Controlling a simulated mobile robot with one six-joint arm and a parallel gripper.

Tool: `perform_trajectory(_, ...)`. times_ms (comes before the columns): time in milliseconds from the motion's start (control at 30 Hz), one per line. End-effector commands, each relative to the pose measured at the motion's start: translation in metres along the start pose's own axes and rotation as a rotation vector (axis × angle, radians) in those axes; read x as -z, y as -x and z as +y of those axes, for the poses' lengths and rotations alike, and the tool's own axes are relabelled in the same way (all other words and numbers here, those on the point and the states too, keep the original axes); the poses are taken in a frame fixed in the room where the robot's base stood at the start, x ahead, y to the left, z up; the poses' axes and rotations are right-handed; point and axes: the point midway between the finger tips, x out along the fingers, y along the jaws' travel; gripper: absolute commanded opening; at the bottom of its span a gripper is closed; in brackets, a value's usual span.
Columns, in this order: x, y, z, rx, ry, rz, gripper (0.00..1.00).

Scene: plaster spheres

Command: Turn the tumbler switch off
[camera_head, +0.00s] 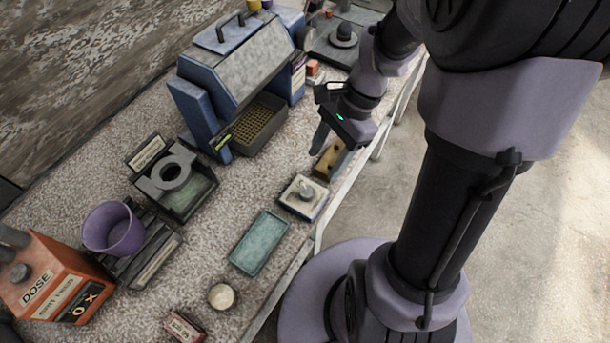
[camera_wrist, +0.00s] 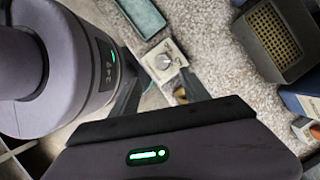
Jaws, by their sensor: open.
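A small pale square box with a grey metal lever or knob on top, which looks like the tumbler switch (camera_head: 303,197), sits near the front edge of the bench. It also shows in the wrist view (camera_wrist: 163,62), beyond and between my fingertips. I cannot tell which way its lever is set. My gripper (camera_head: 321,140) is above the bench, up and to the right of the switch in the head view, and apart from it. In the wrist view my gripper (camera_wrist: 158,68) has its fingers spread with nothing held between them.
A brown block with holes (camera_head: 331,160) lies beside the switch, under my gripper. A teal tray (camera_head: 259,243) lies on the other side. A blue machine (camera_head: 238,62) stands behind with a dark basket (camera_head: 258,126). A purple cup (camera_head: 112,229) and orange box (camera_head: 52,279) are at left.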

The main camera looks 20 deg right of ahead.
Motion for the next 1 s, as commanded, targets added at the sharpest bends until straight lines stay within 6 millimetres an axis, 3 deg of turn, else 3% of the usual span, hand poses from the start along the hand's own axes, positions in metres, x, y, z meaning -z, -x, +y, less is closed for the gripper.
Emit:
perform_trajectory(33, 0.002, -0.022, 0.001, -0.004, 0.003, -0.002, 0.54)
perform_trajectory(100, 0.003, -0.044, 0.001, -0.004, 0.002, -0.001, 0.54)
perform_trajectory(300, 0.002, -0.09, 0.0, -0.003, 0.003, 0.0, 0.54)
perform_trajectory(467, 0.001, -0.106, 0.0, -0.001, 0.003, 0.001, 0.54)
perform_trajectory(733, 0.0, -0.107, 0.0, 0.001, 0.002, 0.002, 0.54)
perform_trajectory(767, 0.0, -0.107, 0.0, 0.001, 0.002, 0.001, 0.52)
perform_trajectory(1000, 0.0, -0.107, 0.0, 0.001, 0.002, 0.001, 0.05)
